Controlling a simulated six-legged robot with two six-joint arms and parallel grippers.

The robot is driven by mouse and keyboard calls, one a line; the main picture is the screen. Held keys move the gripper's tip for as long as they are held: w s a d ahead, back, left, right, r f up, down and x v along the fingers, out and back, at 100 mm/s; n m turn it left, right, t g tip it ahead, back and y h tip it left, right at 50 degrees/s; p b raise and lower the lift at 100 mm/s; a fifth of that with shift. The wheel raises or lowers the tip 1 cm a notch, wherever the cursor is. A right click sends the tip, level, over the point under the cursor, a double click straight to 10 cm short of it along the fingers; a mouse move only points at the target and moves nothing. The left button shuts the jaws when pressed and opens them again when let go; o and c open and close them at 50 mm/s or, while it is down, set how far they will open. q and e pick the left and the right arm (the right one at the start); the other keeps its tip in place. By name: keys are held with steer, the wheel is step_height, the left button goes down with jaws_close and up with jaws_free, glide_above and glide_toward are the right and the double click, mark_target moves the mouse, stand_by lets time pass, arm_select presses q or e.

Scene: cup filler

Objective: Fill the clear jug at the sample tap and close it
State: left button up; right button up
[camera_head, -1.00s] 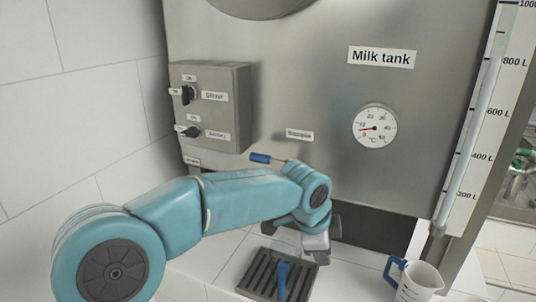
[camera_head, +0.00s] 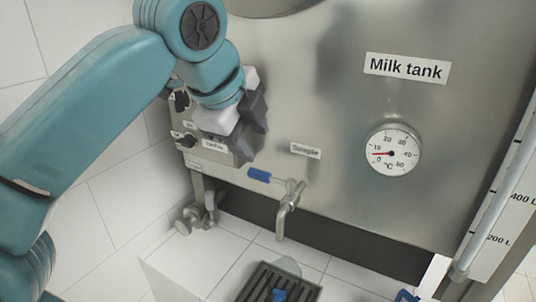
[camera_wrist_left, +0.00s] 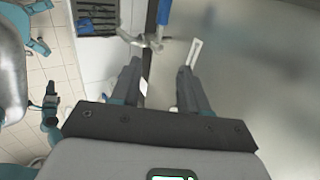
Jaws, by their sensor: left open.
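The sample tap (camera_head: 288,200) juts from the milk tank under the "Sample" label (camera_head: 305,150). Its blue lever (camera_head: 259,175) points left, and no stream shows under the spout. The clear jug (camera_head: 287,266) is faint and see-through, on the dark slatted drip tray (camera_head: 257,283) below the tap; its blue handle (camera_head: 279,295) is at the picture's bottom edge. My left gripper (camera_head: 253,125) is open and empty, above and left of the lever, before the switch box. In the left wrist view, the tap (camera_wrist_left: 150,42) and lever (camera_wrist_left: 163,12) lie beyond the open fingers (camera_wrist_left: 158,80). My right gripper is not seen.
The switch box (camera_head: 182,120) is partly hidden behind my left gripper. A metal valve (camera_head: 197,212) stands low at the left. A dial (camera_head: 393,151) and level gauge (camera_head: 490,215) are right of the tap. Another blue handle (camera_head: 405,296) shows at bottom right.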

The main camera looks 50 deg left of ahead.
mark_target(277, 179)
arm_select(q)
steer(key=b+x, duration=0.1)
steer(key=x, duration=1.4)
steer(key=shift+w+d, duration=0.1)
steer(key=shift+w, duration=0.05)
steer(key=shift+s+d+r, duration=0.15)
steer(key=shift+s, duration=0.15)
steer(key=shift+w, duration=0.2)
jaws_close()
